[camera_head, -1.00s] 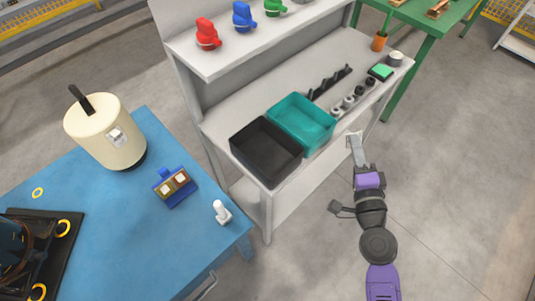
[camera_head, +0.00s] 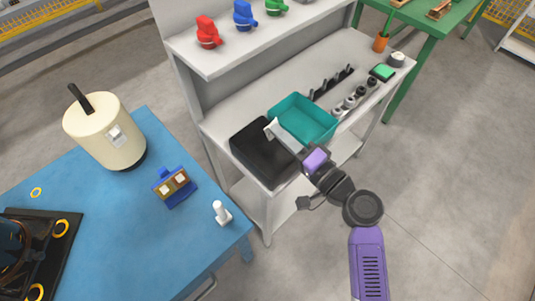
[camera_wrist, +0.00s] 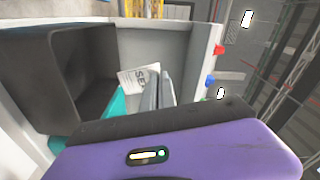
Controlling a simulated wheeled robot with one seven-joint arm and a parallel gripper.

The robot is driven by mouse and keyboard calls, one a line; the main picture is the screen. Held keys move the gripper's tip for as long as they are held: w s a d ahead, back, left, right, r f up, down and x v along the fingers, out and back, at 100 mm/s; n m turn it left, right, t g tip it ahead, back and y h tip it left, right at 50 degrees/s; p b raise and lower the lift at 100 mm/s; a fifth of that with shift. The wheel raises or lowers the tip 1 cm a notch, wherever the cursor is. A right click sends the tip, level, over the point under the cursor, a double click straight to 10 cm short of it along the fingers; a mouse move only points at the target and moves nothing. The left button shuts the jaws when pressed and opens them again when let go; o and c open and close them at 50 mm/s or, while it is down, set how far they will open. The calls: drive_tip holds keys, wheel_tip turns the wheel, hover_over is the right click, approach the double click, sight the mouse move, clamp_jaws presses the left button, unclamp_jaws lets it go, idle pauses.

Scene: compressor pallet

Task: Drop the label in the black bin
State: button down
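The black bin (camera_head: 245,150) stands on the grey workbench's lower shelf, at its near-left end. In the wrist view the bin (camera_wrist: 90,75) fills the left side, and its dark inner walls show. My gripper (camera_head: 280,137) is above the bin's right part, near the edge it shares with the teal bin. The label (camera_head: 270,129) is a small white piece at the fingertips. In the wrist view the label (camera_wrist: 137,78) carries dark printed letters, and the fingers (camera_wrist: 158,88) are shut on it. How high it is above the bin is hard to tell.
The teal bin (camera_head: 302,118) adjoins the black bin on the right. Dark and grey cylindrical parts (camera_head: 350,102) stand farther along the shelf. Red (camera_head: 207,32) and blue (camera_head: 243,15) parts sit on the upper shelf. A blue table (camera_head: 130,235) stands at left.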

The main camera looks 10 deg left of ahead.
wheel_tip(320, 180, down, 6)
drive_tip(key=b, duration=0.4)
drive_tip(key=c, duration=2.1)
unclamp_jaws()
drive_tip(key=shift+a, duration=0.1)
drive_tip(key=o, duration=0.5)
drive_tip(key=b+v, duration=0.1)
drive_tip(key=v, duration=0.7)
drive_tip(key=shift+b, duration=0.4)
